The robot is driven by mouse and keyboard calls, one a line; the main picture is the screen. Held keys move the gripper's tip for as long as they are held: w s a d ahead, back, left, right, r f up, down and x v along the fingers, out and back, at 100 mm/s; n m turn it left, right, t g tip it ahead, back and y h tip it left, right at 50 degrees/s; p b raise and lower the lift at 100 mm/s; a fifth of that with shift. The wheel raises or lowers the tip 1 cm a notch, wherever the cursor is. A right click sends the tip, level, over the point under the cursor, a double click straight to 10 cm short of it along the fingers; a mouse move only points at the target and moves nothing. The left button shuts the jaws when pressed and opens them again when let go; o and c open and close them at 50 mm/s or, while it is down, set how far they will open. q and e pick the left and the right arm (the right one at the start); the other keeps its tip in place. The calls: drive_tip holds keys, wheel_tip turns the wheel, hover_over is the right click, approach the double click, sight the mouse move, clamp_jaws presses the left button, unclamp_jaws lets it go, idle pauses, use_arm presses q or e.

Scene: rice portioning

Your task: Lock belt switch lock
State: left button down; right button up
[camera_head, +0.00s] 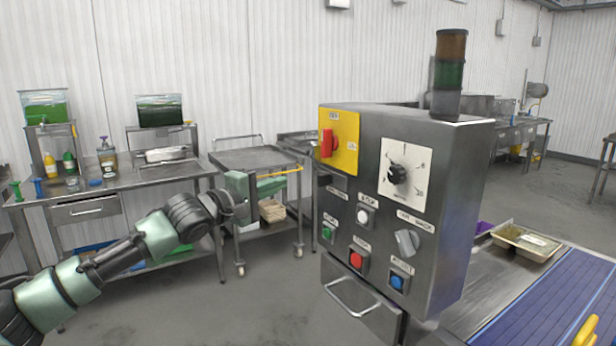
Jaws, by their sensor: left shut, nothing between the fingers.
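The control box (446,190) stands right of centre. On the upper left of its front is a yellow plate (347,158) with a red switch handle (327,143), which points up and down. Which part is the lock cannot be told for sure. My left gripper (299,169) reaches in from the left, with its yellow fingers shut and empty. In the picture its tips end just left of the box, a little below the red handle, with a gap between. A yellow piece at the bottom right edge looks like part of my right gripper (587,331), mostly cut off.
The box front also has a black dial (397,174), a grey selector (407,242) and several push buttons. A drawer handle (351,299) sticks out below. A blue belt (545,308) and a tray (525,241) lie right. A steel cart (252,157) stands behind my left gripper.

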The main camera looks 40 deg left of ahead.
sight(319, 166)
use_arm(q)
drive_tip(key=w+p, duration=0.6)
drive_tip(key=w, duration=0.2)
drive_tip(key=d, duration=0.2)
drive_tip(key=s+d, duration=0.1)
drive_tip(key=d, duration=0.1)
drive_tip(key=shift+s+d, duration=0.15)
drive_tip(key=shift+s, duration=0.05)
